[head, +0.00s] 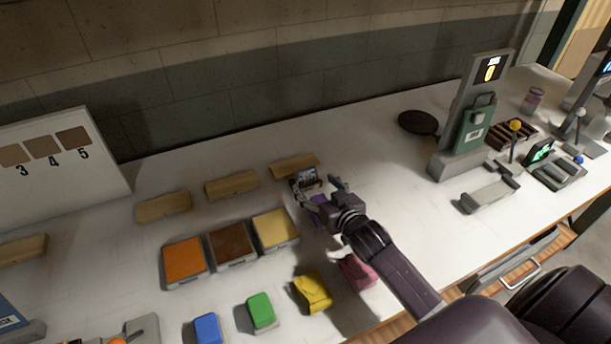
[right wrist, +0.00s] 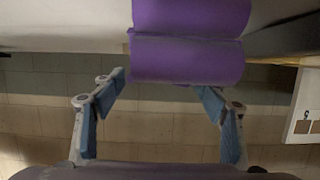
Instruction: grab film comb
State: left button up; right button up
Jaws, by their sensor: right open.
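My right gripper (head: 318,190) is over the white counter, beside the right end of the row of colour blocks. It is open. A purple object (head: 317,213) shows partly behind and below it. In the right wrist view a purple, two-lobed object (right wrist: 190,45) fills the top middle, ahead of my open fingers (right wrist: 162,88); the fingers stand on either side below it and do not close on it. I cannot tell which thing is the film comb. My left gripper is not in view.
Orange (head: 184,259), brown (head: 231,243) and yellow (head: 274,229) blocks stand left of the gripper. Blue (head: 208,328), green (head: 261,308), yellow (head: 313,291) and pink (head: 357,272) pieces lie nearer. A grey stand (head: 470,120) is at right; the counter between is mostly clear.

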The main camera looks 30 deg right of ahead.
aim_at(307, 176)
jog(key=shift+p+x, duration=0.45)
jog(key=shift+x, duration=2.3)
jog(key=c, duration=1.2)
jog(key=shift+c, duration=0.3)
jog(key=shift+r, duration=0.15)
